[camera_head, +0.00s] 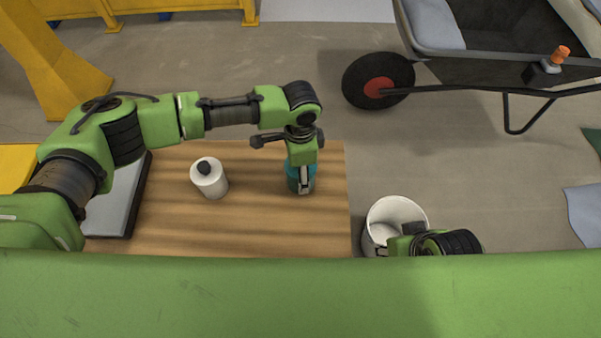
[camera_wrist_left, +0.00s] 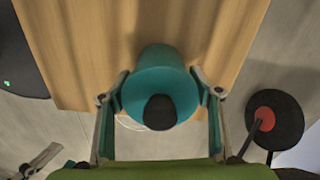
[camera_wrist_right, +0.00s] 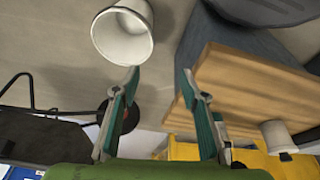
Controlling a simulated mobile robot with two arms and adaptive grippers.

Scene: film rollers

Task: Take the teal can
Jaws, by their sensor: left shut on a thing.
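The teal can (camera_head: 293,184) stands near the right end of the wooden table, partly hidden by my left gripper (camera_head: 303,181) in the head view. In the left wrist view the teal can (camera_wrist_left: 158,92), with a dark knob on top, sits between the two fingers, which press on its sides. My left gripper is shut on it. My right gripper (camera_wrist_right: 160,75) is open and empty in the right wrist view; in the head view its arm is beside the white bucket, with the fingers mostly hidden.
A white can (camera_head: 210,182) with a dark knob stands left of the teal can on the wooden table (camera_head: 250,230). A white bucket (camera_head: 374,225) is on the floor right of the table. A grey tray (camera_head: 112,205) lies at the left end. A wheelbarrow (camera_head: 430,45) stands at the back right.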

